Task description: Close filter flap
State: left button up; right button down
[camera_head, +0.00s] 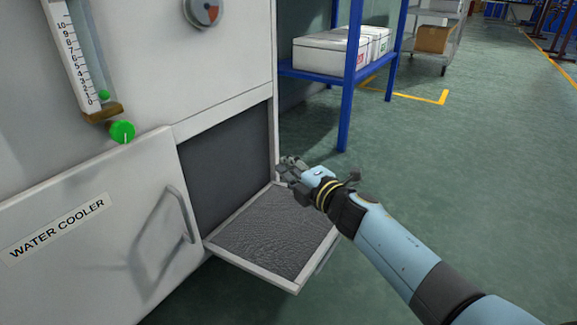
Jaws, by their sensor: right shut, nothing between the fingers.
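The filter flap (275,236) is a white-framed panel with a dark grey textured inner face. It hangs open from the lower edge of a dark rectangular opening (228,155) in the white cabinet, tilted outward and slightly down. My right gripper (283,166) is shut and empty. It appears above the far right part of the flap, near the right edge of the opening; I cannot tell if it touches the flap. My right forearm passes in front of the flap's right corner. My left gripper is not in view.
Left of the opening is a panel labelled "WATER COOLER" (60,228) with a protruding handle (178,212). Above it are a flow gauge (78,60), a green knob (122,131) and a round dial (203,12). A blue rack (350,75) stands behind. The green floor at right is clear.

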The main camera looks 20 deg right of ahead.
dwell(0.4)
jog(key=c, duration=1.7)
grip_release()
jog(key=v, duration=1.2)
jog(key=shift+f, duration=0.1)
jog(key=shift+c, duration=0.2)
